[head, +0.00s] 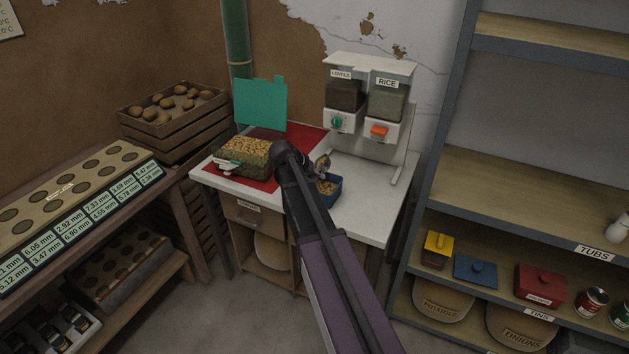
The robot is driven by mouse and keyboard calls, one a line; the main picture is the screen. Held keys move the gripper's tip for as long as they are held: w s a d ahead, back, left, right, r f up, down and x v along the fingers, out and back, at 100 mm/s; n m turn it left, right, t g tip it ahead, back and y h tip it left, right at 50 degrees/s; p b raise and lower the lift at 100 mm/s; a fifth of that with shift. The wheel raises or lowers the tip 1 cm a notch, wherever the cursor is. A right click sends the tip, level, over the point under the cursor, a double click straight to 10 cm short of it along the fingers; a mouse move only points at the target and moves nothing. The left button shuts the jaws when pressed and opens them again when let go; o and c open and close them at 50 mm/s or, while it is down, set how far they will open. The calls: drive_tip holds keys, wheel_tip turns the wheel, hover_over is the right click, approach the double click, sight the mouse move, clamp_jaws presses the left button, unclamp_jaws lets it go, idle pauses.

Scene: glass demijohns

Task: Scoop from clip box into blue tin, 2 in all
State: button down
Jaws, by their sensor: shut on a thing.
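The clip box (246,151) is a clear box filled with small tan pieces, open at the top, with a pale clip at its front left. It stands on a red mat on the white counter. The blue tin (333,193) stands open to its right, with some tan pieces inside. My gripper (315,168) is mostly hidden behind my arm, just above the blue tin's back left side. It is shut on a scoop (323,162), whose small bowl shows above the tin. The scoop's handle is hidden, and I cannot tell how much it holds.
A green panel (260,104) stands upright behind the clip box. Lentils (345,95) and rice (387,104) dispensers stand at the counter's back right. A potato crate (174,115) is at left. Shelves with lidded tubs (475,271) and tins are at right. The counter's front right is clear.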

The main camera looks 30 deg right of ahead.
drive_tip(key=shift+s+d+n+g+h+b, duration=0.15)
drive_tip(key=shift+n+g+h+b, duration=0.25)
drive_tip(key=shift+g+h+b, duration=0.7)
drive_tip(key=shift+d+h+b, duration=0.1)
drive_tip(key=shift+h+b, duration=0.6)
drive_tip(key=shift+b, duration=0.3)
drive_tip(key=shift+s+r+n+g+h+b, duration=0.1)
drive_tip(key=shift+n+g+h+b, duration=0.6)
drive_tip(key=shift+h+b, duration=1.2)
drive_tip(key=shift+r+n+b, duration=0.15)
drive_tip(key=shift+n+b, duration=0.15)
drive_tip(key=shift+b, duration=0.45)
drive_tip(key=shift+r+y+p, duration=0.1)
drive_tip(key=shift+y+p, duration=0.2)
drive_tip(key=shift+p, duration=0.2)
